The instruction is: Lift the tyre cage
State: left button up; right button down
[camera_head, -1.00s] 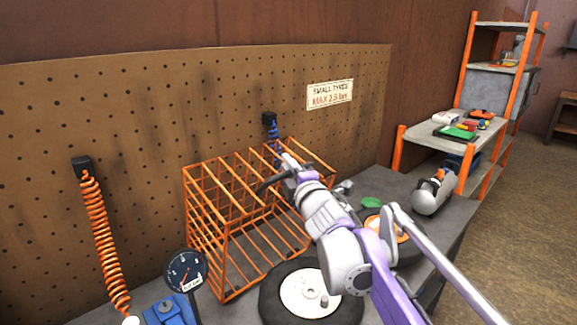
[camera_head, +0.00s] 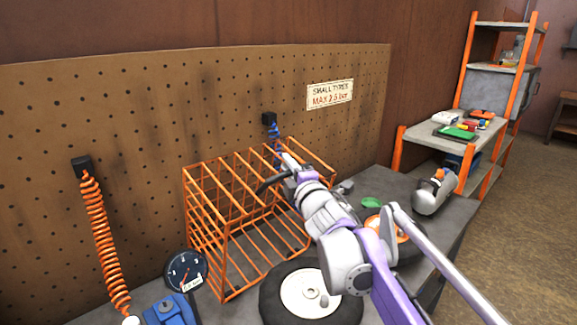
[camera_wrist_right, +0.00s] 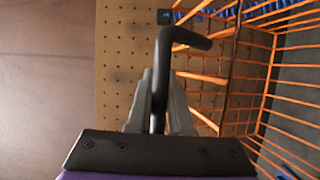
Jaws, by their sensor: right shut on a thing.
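The tyre cage (camera_head: 205,212) is an orange wire frame standing on the grey bench against the pegboard. Its black bent handle (camera_head: 270,184) is at the top right of the cage, and the handle also shows large in the right wrist view (camera_wrist_right: 190,38). My right gripper (camera_wrist_right: 158,88) is shut on the handle's straight stem, with a finger on each side. In the head view the right gripper (camera_head: 289,164) is over the cage's top right, and my purple and white arm hides part of the cage's right side. My left gripper is not in view.
A tyre with a white hub (camera_head: 300,283) lies in front of the cage. A pressure gauge (camera_head: 186,270) and a blue device (camera_head: 168,311) stand at the front left. An orange coiled hose (camera_head: 98,235) hangs left. A white and orange canister (camera_head: 433,192) lies at the bench's right.

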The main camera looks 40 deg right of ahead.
jog(key=s+f+t, duration=0.1)
jog(key=s+f, duration=0.1)
jog(key=s, duration=0.4)
jog(key=shift+s+d+m+t+h, duration=0.25)
jog(key=shift+m+t+h, duration=0.05)
jog(key=shift+m, duration=0.1)
jog(key=c, duration=0.8)
grip_release()
jog(key=shift+c, duration=0.2)
jog(key=v, duration=1.1)
jog(key=shift+w, duration=0.1)
